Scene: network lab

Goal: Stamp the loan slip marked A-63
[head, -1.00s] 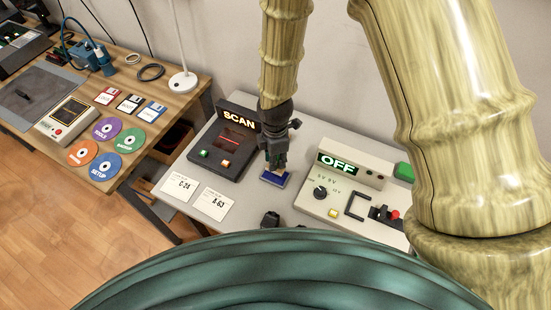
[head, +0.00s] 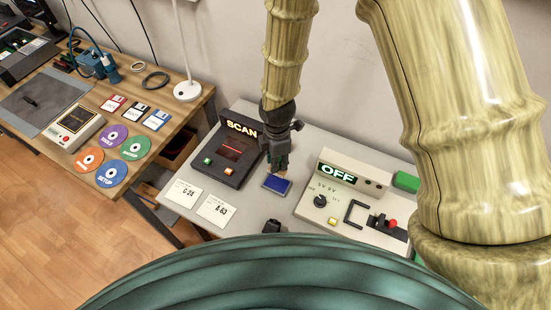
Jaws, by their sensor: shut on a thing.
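The loan slip marked A-63 (head: 218,210) lies flat on the grey table, in front of the scanner. A second white slip, marked C-24 (head: 182,193), lies to its left. A blue ink pad (head: 277,184) lies to the right of the scanner. My gripper (head: 279,166) points down just behind and above the pad. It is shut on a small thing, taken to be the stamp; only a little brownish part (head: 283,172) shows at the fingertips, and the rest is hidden. I see no clear print on the A-63 slip.
The SCAN device (head: 229,148) stands left of my gripper and the OFF box (head: 341,188) stands right. A small black object (head: 271,227) is near the front edge, partly hidden. A wooden table (head: 184,112) with discs and floppies is at left.

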